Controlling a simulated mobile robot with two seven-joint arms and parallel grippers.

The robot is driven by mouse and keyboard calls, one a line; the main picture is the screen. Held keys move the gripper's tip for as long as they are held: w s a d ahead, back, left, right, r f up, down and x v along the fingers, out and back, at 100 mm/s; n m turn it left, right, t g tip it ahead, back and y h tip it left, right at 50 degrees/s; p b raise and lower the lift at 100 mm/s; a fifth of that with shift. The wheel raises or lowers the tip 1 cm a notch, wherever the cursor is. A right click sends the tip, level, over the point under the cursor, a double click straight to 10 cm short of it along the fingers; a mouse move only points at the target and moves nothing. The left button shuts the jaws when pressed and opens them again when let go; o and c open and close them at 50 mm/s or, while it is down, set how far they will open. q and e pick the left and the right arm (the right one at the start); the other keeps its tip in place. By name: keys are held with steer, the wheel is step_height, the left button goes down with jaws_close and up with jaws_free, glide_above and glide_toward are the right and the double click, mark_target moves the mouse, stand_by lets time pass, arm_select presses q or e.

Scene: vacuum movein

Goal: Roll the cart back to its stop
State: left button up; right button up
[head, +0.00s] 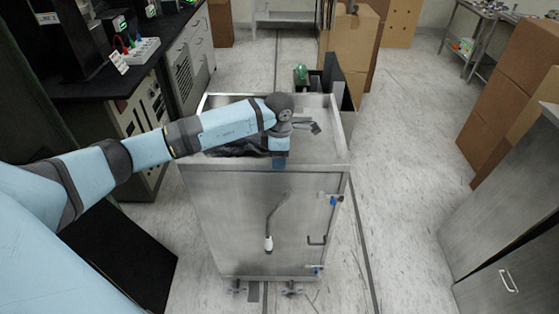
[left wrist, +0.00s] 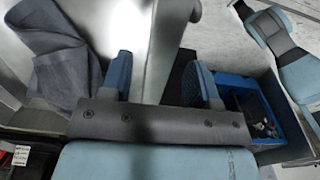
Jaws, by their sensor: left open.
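The steel cart (head: 228,220) stands upright on casters in the middle of the head view, with a raised rim around its top. My left gripper (head: 280,157) points down at the middle of the near rim, one blue finger showing outside it. In the left wrist view my left gripper (left wrist: 159,78) is open, with its two blue pads on either side of the cart's metal rim (left wrist: 155,45). I cannot tell whether the pads touch it. A dark grey cloth (head: 238,148) lies on the cart top; it also shows in the left wrist view (left wrist: 62,75). I cannot make out the stop.
A black workbench (head: 108,82) with equipment lines the left. Cardboard boxes (head: 351,45) and a dark panel (head: 337,75) stand behind the cart. A steel cabinet (head: 505,235) is at the right front. Floor between cart and right-hand boxes (head: 490,120) is clear.

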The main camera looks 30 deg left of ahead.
arm_select(q)
steer(key=shift+f, duration=1.25)
arm_select(e)
steer(key=shift+d, duration=0.1)
